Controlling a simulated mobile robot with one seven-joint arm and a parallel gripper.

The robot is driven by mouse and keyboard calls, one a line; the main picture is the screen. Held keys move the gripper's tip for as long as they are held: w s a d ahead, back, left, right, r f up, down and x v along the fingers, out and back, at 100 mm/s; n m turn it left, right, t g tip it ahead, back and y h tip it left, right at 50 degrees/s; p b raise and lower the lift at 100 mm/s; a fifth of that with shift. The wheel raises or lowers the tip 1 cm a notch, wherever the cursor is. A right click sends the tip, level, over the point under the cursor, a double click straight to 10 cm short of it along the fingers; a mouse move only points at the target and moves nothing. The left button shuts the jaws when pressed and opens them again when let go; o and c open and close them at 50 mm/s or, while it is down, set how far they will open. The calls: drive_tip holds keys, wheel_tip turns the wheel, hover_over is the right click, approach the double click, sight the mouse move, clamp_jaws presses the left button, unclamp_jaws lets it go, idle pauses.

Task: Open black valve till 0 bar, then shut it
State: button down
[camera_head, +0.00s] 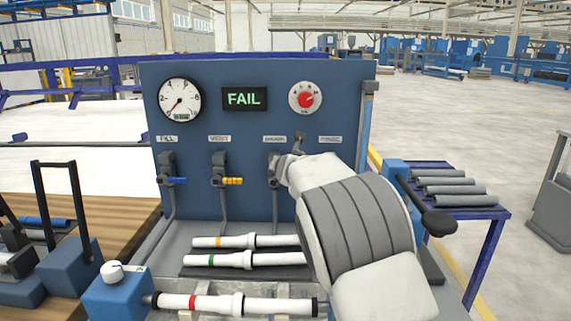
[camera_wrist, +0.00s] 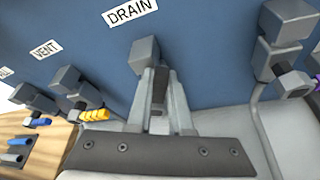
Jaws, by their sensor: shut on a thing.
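The black valve (camera_wrist: 159,98) sits under the DRAIN label (camera_wrist: 130,12) on the blue panel. In the wrist view my gripper (camera_wrist: 160,82) is shut on its dark handle, one finger on each side. In the head view my gripper (camera_head: 279,168) meets the panel at the third valve, and my wrist hides most of it. The display (camera_head: 244,98) reads FAIL in green.
Left of the held valve are a yellow-handled valve (camera_head: 220,170) and a blue-handled valve (camera_head: 168,168). A purple-handled valve (camera_wrist: 290,72) stands close on the right. A red knob (camera_head: 305,98) is on the panel. White pipes (camera_head: 245,259) lie below; a side table (camera_head: 468,213) holds grey pipes.

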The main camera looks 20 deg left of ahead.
drive_tip(key=n+h+p, duration=0.1)
drive_tip(key=a+r+n+p, duration=0.1)
drive_tip(key=shift+s+a+h+p, duration=0.2)
drive_tip(key=shift+a+h+p, duration=0.05)
drive_tip(key=shift+h+p, duration=0.15)
drive_tip(key=shift+s+a+f+n+t+h+p, duration=0.1)
drive_tip(key=shift+a+f+n+t+h+p, duration=0.2)
drive_tip(key=shift+n+p, duration=0.5)
drive_tip(key=shift+a, duration=0.1)
drive_tip(key=c, duration=0.8)
unclamp_jaws()
drive_tip(key=b+v, duration=0.3)
drive_tip(key=v, duration=1.4)
drive_tip(key=shift+s+a+r, duration=0.15)
drive_tip(key=shift+r, duration=0.05)
